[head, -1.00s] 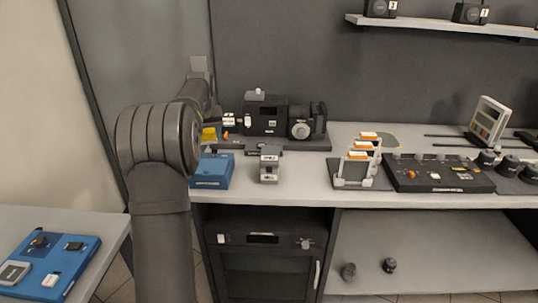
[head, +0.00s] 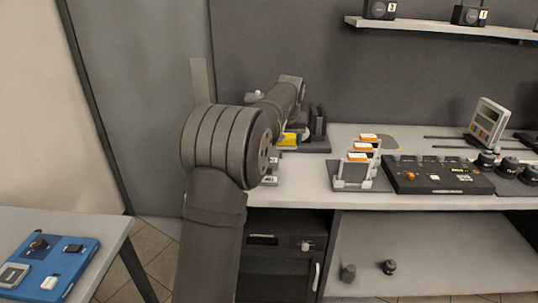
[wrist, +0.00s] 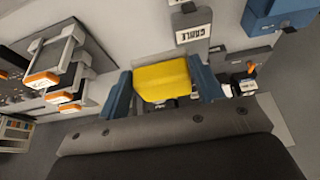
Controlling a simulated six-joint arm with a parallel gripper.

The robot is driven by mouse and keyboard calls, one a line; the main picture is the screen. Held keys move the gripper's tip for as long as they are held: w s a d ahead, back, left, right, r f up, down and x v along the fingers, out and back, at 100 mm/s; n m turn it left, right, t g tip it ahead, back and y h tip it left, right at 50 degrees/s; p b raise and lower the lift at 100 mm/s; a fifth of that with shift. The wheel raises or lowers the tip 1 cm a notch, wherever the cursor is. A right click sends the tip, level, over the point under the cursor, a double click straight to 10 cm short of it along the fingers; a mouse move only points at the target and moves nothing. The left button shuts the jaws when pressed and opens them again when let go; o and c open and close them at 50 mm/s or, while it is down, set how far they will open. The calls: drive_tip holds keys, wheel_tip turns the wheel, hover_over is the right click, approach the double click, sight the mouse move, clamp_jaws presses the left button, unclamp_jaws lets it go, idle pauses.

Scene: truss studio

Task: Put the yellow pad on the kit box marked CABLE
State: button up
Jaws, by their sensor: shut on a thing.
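The yellow pad (wrist: 162,82) is held between the two blue fingers of my gripper (wrist: 164,88) in the wrist view. A bit of the pad (head: 289,140) also shows beyond my arm in the head view. The grey kit box marked CABLE (wrist: 190,18) is just above the pad in the wrist picture, its white label facing the camera. The pad appears apart from the box. In the head view my arm hides most of that box; a small grey part (head: 270,181) shows at the arm's right edge.
A blue box (wrist: 278,16) is at the wrist view's upper right. Card holders with orange-topped cards (head: 357,170) and a black control panel (head: 437,176) stand on the counter to the right. A blue tray (head: 50,265) lies on the left table. A shelf (head: 440,27) hangs above.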

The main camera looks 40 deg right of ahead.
drive_tip(key=w+f, duration=0.1)
drive_tip(key=w, duration=0.1)
drive_tip(key=w+f, duration=0.2)
drive_tip(key=w, duration=0.1)
drive_tip(key=w+a+f, duration=0.1)
drive_tip(key=w, duration=0.1)
drive_tip(key=shift+w+f, duration=0.15)
drive_tip(key=shift+a+f, duration=0.1)
drive_tip(key=shift+f, duration=1.95)
drive_tip(key=shift+f, duration=0.15)
drive_tip(key=o, duration=1)
drive_tip(key=v, duration=1.2)
